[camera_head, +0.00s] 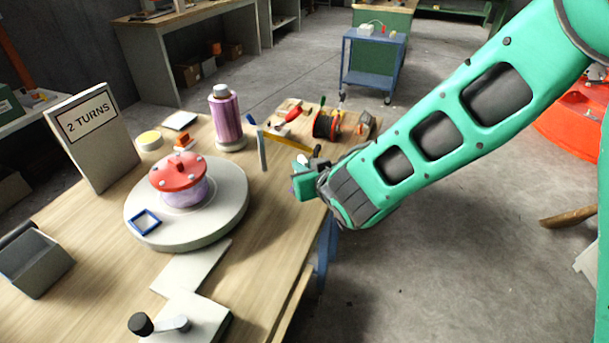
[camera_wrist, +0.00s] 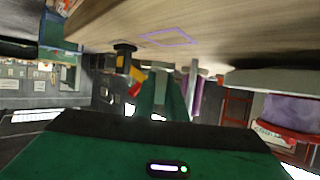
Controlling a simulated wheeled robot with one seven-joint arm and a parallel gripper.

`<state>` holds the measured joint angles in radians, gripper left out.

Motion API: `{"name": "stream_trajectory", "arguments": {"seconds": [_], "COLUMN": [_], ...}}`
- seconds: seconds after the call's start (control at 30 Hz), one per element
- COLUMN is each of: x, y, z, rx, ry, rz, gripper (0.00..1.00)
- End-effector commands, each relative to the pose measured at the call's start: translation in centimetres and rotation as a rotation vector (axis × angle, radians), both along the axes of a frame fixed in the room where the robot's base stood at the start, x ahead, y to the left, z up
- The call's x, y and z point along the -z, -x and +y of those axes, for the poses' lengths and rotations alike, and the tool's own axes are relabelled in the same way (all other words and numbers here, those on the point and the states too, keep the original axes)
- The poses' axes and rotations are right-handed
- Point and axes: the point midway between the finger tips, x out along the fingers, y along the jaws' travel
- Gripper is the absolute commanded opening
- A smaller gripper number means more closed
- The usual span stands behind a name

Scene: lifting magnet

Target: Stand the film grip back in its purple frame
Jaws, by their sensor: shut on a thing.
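The purple frame (camera_wrist: 168,37) is a thin outline on the tabletop, apart from the fingers and empty in the wrist view. I cannot make out the frame clearly in the head view.
A purple film roll (camera_head: 227,118) stands behind the round turntable (camera_head: 228,217), which carries a red-topped load (camera_head: 178,172). A pale upright bar (camera_head: 262,150) and a yellow bar (camera_head: 290,139) are near my gripper. A "2 TURNS" sign (camera_head: 92,135) stands left.

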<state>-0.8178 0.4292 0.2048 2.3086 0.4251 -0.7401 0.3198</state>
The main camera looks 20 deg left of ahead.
Motion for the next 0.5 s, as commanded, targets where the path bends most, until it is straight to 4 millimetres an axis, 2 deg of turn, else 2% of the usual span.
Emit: {"name": "stream_trajectory", "arguments": {"seconds": [0.03,0.2,0.5], "x": [0.9,2.9,3.1], "y": [0.1,0.1,0.0], "z": [0.0,0.0,0.0], "rx": [-0.002,-0.002,0.000], "ry": [0.004,0.004,0.002], "rz": [0.003,0.002,0.001], "gripper": [0.00,0.00,0.00]}}
